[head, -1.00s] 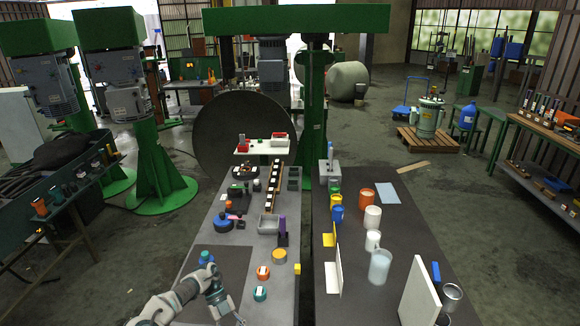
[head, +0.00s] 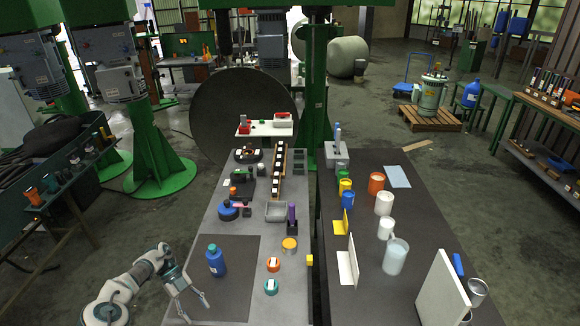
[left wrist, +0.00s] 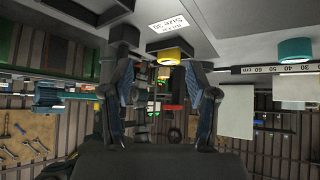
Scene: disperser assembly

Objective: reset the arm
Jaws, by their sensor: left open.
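My left arm (head: 140,280) comes in from the lower left in the head view. My left gripper (head: 197,310) is low over the front of the dark mat (head: 240,290), open and empty. Its two spread fingers also show in the left wrist view (left wrist: 160,85), with nothing held between them. A blue bottle (head: 216,261) stands upright on the mat, just beyond and right of the gripper and apart from it. My right gripper is not in view.
Right of the mat are an orange-topped jar (head: 273,265), a teal-topped jar (head: 271,287) and a yellow-topped jar (head: 289,245). A grey tray (head: 276,212) lies beyond. The right table (head: 345,305) holds cups and upright panels. The mat's right part is bare.

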